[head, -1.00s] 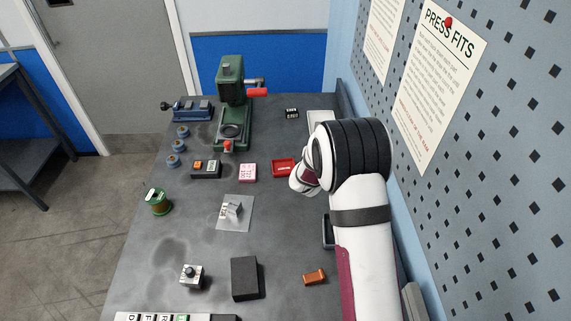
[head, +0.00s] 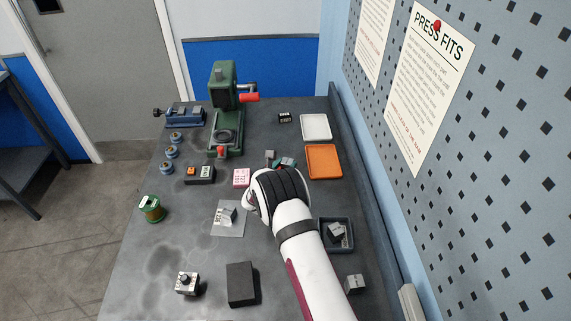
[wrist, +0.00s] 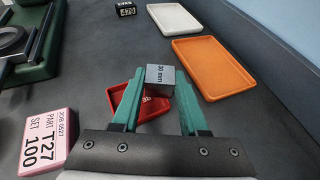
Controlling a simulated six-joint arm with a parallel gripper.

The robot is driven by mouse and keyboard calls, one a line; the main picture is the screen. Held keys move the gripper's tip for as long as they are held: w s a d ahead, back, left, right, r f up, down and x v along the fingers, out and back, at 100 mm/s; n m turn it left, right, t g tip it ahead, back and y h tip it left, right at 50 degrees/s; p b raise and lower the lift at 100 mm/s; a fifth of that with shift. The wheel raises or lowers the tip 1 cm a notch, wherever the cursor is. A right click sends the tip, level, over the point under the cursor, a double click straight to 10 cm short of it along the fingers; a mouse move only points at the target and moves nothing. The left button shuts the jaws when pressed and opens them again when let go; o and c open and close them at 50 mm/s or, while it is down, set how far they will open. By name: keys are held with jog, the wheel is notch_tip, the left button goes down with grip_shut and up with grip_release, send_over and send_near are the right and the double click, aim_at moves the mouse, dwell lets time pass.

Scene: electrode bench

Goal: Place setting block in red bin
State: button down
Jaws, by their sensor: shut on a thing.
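The setting block (wrist: 160,76) is a small grey block marked "30 mm". My gripper (wrist: 161,88) is shut on it, with a green finger on either side. In the wrist view the block overlaps the far right edge of the red bin (wrist: 150,111); how high it is held I cannot tell. The bin is a small, shallow red tray, partly covered by the fingers. In the head view the block (head: 270,155) shows beyond my wrist, beside a green fingertip, and my wrist hides most of the bin.
An orange tray (head: 323,162) and a white tray (head: 315,127) lie right of the bin. A pink block (head: 241,177) stands left of it, with a green press (head: 226,110) behind. A dark tray (head: 349,237) holding a grey block is right of my arm.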

jog(key=shift+f, duration=0.4)
jog(key=shift+c, duration=2.2)
grip_release()
